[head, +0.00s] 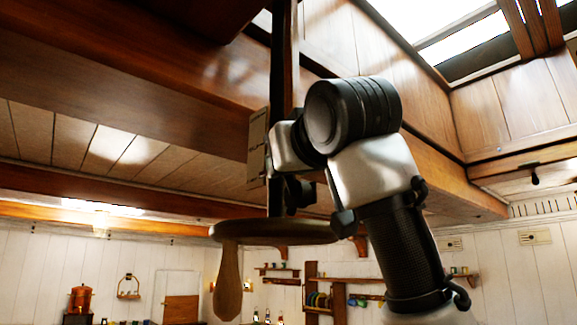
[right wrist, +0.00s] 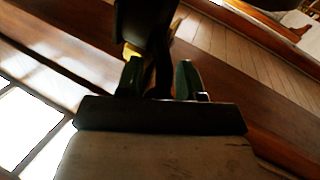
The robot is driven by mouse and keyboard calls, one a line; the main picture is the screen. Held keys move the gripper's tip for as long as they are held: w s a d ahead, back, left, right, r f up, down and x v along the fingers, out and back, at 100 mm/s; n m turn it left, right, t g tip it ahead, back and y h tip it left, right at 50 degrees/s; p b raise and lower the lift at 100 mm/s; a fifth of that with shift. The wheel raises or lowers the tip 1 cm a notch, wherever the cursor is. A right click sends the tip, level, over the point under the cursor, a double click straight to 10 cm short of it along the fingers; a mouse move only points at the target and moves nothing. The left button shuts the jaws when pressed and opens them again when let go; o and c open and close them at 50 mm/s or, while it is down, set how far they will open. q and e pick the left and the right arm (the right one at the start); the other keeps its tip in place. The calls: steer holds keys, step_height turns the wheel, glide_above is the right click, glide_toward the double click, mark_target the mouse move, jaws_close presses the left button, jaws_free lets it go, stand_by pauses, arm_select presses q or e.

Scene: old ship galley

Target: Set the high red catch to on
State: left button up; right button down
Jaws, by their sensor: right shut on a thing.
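In the head view my right arm (head: 380,175) reaches up to a dark upright post (head: 284,60). A pale plate with small markings (head: 257,150) is fixed at the post, just left of my wrist. My wrist hides the right fingertips and the catch there, and no red shows. In the right wrist view my right gripper (right wrist: 158,82) has its two fingers close around a narrow thing, partly dark and partly yellowish, which I take to be the catch. Its on or off setting cannot be read. My left gripper is not in view.
Heavy ceiling beams (head: 130,60) run close overhead. Shelves (head: 345,280) and a copper vessel (head: 80,299) stand far back.

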steer(key=t+b, duration=0.1)
steer(key=b, duration=0.1)
steer(key=s+f+m+t+b, duration=0.1)
steer(key=t+b, duration=0.1)
steer(key=shift+d+f, duration=0.15)
steer(key=shift+d, duration=0.15)
steer(key=shift+s+d+f+m+t+b, duration=0.1)
steer(key=shift+s+d+m+t+b, duration=0.05)
steer(key=shift+m+t+b, duration=0.55)
steer(key=shift+s+d+m+t+b, duration=0.1)
steer(key=shift+m+t+b, duration=0.3)
steer(key=shift+t+b, duration=0.45)
steer(key=c, duration=0.7)
jaws_free()
steer(key=b+v, duration=0.6)
steer(key=v, duration=0.4)
steer(key=shift+s+f+b, duration=0.25)
steer(key=shift+s+b, duration=0.05)
steer(key=shift+b, duration=0.1)
